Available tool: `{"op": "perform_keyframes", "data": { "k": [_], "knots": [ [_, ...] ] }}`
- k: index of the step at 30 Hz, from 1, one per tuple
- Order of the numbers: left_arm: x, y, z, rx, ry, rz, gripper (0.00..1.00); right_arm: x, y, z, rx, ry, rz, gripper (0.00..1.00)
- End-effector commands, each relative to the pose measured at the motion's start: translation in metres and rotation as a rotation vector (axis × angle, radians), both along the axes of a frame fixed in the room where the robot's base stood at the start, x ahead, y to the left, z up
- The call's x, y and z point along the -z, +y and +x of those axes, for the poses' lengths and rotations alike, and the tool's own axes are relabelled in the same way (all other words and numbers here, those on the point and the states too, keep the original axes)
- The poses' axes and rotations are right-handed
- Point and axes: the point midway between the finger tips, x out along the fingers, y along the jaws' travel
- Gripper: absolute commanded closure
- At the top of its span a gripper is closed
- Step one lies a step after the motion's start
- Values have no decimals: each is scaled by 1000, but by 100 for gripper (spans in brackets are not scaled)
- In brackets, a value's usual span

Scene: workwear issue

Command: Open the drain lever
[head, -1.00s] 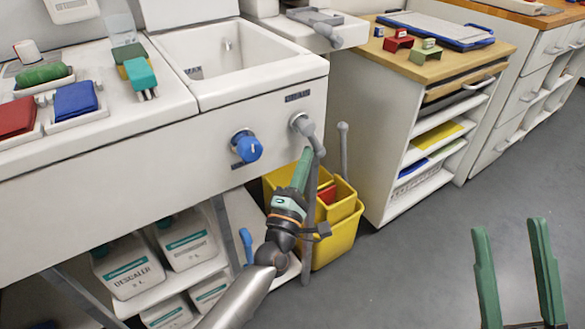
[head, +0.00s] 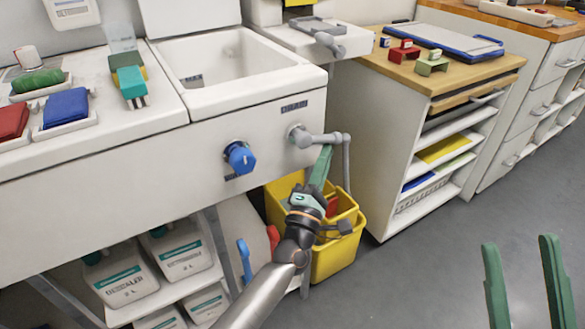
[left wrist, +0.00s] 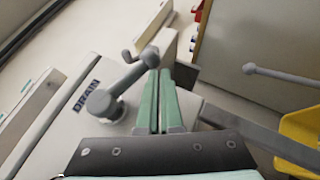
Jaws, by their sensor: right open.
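The grey drain lever (head: 318,139) sits on the sink unit's front under the DRAIN label (head: 294,106). It points about level to the right in the head view. In the left wrist view the lever (left wrist: 128,80) runs from its round hub to an end at my fingertips. My left gripper (head: 326,150) has its green fingers together just below the lever's outer part. They look in contact with it, not around it; in the left wrist view the fingers (left wrist: 158,72) show only a thin gap. My right gripper (head: 519,242) is open and empty at the lower right.
A blue knob (head: 239,157) is left of the lever. A yellow bucket (head: 335,257) stands below, with a grey upright rod (head: 347,168) close behind the lever's end. A white shelf unit (head: 383,140) stands to the right. The floor at right is clear.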

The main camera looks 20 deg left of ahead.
Motion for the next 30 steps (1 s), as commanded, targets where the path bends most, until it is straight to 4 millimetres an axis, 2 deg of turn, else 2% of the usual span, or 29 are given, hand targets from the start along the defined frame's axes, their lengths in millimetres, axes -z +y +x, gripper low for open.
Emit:
{"op": "perform_keyframes", "data": {
  "k": [7,30],
  "knots": [
    [-5,-1,0,2,3,1,100,-7,-2,1,14,-6,4,50],
    [-6,-2,-3,4,0,2,100,-7,-1,0,12,-2,0,50]
  ]
}}
